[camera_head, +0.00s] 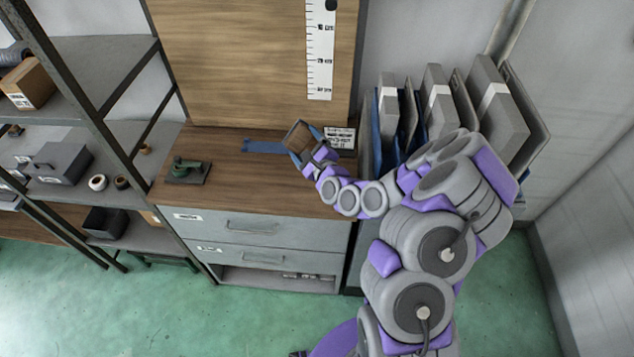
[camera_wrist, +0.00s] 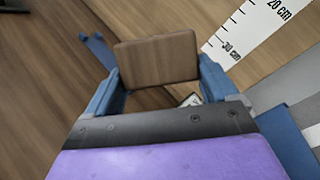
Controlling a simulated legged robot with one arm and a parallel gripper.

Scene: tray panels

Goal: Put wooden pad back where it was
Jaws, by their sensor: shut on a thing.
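The wooden pad (camera_wrist: 156,62) is a brown block with wood grain, held between the two blue fingers of my gripper (camera_wrist: 160,85) in the wrist view. In the head view the pad (camera_head: 297,137) is tilted and appears above the wooden cabinet top (camera_head: 245,195), in front of the upright wooden board (camera_head: 240,60). My gripper (camera_head: 306,150) is shut on it there too. The exact gap between pad and surface cannot be told.
A white ruler strip (camera_head: 320,50) runs down the board. A small label (camera_head: 340,138) stands right of the pad. A green tool on a dark plate (camera_head: 188,170) sits at the left of the top. Grey panels (camera_head: 495,110) stand at the right. Shelves (camera_head: 85,110) are at left.

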